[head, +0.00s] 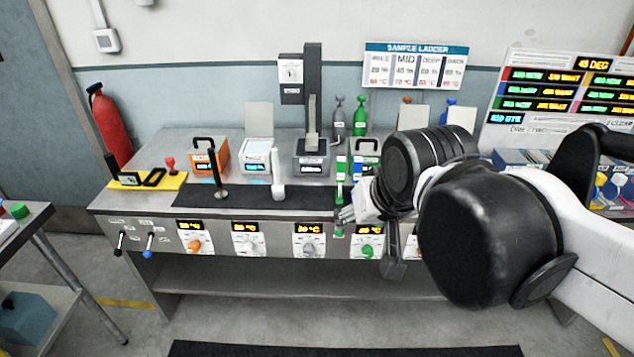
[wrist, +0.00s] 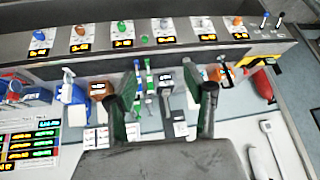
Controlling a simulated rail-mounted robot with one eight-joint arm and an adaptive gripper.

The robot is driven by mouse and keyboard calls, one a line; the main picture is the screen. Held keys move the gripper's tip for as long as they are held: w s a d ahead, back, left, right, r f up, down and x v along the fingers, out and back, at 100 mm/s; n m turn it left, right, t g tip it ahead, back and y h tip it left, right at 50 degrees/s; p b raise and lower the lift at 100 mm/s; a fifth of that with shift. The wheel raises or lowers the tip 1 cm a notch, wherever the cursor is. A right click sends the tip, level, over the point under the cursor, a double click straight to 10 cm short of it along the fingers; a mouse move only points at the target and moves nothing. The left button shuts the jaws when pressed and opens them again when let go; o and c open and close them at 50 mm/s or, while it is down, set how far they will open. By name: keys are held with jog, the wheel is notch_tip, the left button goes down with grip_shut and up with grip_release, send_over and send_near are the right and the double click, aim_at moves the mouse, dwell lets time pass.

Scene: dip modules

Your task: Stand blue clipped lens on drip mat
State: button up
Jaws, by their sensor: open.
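The drip mat looks to be the long dark strip (head: 262,198) along the front of the metal bench. A black-handled stand and a white upright piece are at its left part. My gripper (wrist: 163,86) is open in the wrist view, its two dark fingers apart above the bench, with green and grey items between and beyond them. I cannot surely pick out the blue clipped lens. A blue item (wrist: 77,95) shows left of the fingers in the wrist view, but its kind is unclear. My arm hides the right part of the bench in the head view.
An orange module (head: 208,156), a white module (head: 257,158) and a grey module (head: 311,158) with a tall column stand behind the mat. A yellow tray (head: 148,181) lies at the left. Knobs and displays line the bench front. Bottles stand behind.

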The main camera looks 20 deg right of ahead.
jog(key=s, duration=0.1)
jog(key=s+f+n, duration=0.1)
jog(key=f, duration=0.1)
jog(key=shift+s+a+f+n+t, duration=0.15)
jog(key=shift+s+a+n+t, duration=0.15)
jog(key=shift+s, duration=0.1)
notch_tip(320, 180, down, 6)
jog(key=b, duration=0.6)
